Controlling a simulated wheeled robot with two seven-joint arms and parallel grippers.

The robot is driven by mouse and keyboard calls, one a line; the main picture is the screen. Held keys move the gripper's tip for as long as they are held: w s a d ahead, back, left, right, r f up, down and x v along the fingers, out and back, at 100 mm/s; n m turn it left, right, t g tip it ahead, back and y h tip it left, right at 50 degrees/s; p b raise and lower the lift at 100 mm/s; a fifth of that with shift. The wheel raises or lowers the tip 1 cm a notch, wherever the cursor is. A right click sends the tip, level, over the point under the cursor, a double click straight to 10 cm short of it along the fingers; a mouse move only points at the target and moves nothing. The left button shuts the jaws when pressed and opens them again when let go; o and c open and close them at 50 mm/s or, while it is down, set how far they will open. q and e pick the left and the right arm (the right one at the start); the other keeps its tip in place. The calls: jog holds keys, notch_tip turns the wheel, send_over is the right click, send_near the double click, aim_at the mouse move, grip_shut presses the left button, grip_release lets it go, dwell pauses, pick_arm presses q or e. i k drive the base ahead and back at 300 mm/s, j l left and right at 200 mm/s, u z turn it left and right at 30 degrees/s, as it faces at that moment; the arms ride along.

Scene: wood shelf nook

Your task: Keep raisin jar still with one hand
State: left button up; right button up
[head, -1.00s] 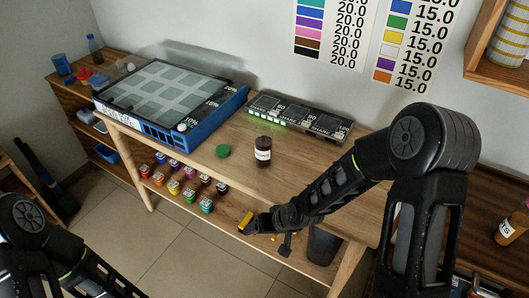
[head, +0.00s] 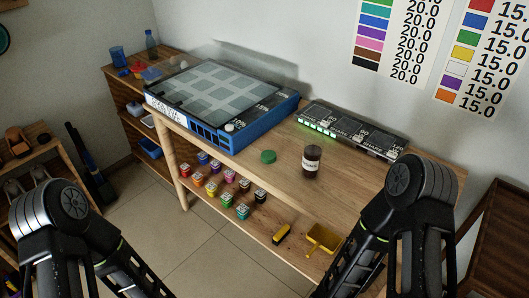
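A small dark jar with a white label (head: 311,161) stands upright on the wooden table, right of its middle; it looks like the raisin jar, but I cannot read the label. No hand touches it. A round green lid (head: 268,157) lies flat on the table to its left, apart from it. My left and right arms come in from the bottom corners in the head view. Both grippers are below the picture edge, so neither shows.
A blue-framed machine with a grid top (head: 215,90) fills the table's left part. A black unit with green lights (head: 350,132) stands at the back. Several paint pots (head: 228,176), a yellow brush (head: 282,234) and a yellow dustpan (head: 322,238) sit on the lower shelf.

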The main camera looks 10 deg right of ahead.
aim_at(314, 141)
jog(key=i+j, duration=0.5)
jog(key=z, duration=1.45)
jog(key=i+j, duration=0.05)
jog(key=j, duration=0.05)
